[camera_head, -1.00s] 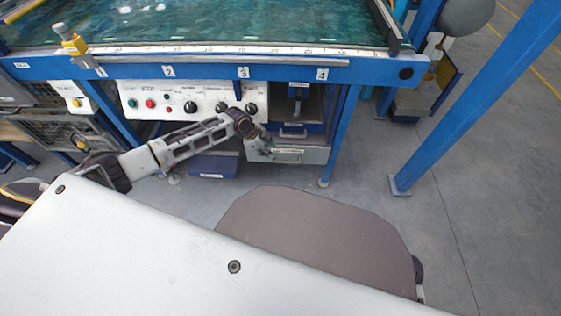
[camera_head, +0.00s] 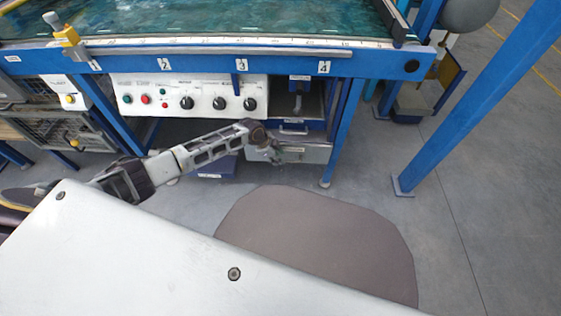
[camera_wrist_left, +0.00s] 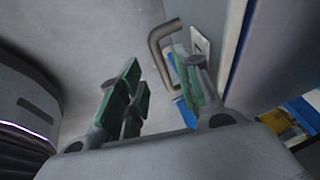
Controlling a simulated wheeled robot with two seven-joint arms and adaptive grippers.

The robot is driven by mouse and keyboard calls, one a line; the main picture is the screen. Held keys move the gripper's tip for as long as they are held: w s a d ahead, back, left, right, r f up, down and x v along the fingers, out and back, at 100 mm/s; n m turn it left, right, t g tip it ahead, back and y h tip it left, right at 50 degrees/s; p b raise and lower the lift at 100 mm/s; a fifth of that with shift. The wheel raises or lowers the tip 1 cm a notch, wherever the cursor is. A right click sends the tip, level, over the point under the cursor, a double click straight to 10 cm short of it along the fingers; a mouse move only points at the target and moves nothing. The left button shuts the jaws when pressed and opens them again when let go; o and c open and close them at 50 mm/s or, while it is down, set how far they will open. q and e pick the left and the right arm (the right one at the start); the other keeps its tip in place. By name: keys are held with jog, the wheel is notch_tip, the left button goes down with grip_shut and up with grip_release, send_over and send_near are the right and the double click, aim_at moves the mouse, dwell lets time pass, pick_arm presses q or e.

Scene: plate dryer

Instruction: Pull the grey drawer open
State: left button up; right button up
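The grey drawer (camera_head: 316,153) is at the lower right of the blue-framed machine in the head view, and its front looks closed. My left gripper (camera_head: 277,156) is at the left part of its front. In the left wrist view my left gripper (camera_wrist_left: 158,97) is open, with green-padded fingers apart. A bent grey bar handle (camera_wrist_left: 157,50) shows ahead, close to the right finger and partly hidden by it. I cannot tell whether they touch. My right gripper is not in view.
A blue drawer (camera_head: 292,128) is above the grey one. A control panel (camera_head: 195,97) with knobs and buttons is to its left. Blue legs (camera_head: 343,130) stand right of the drawer. The grey floor (camera_head: 400,240) in front is open.

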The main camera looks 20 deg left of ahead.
pick_arm(q)
jog(key=shift+b+x, duration=0.75)
jog(key=shift+x, duration=0.95)
grip_shut()
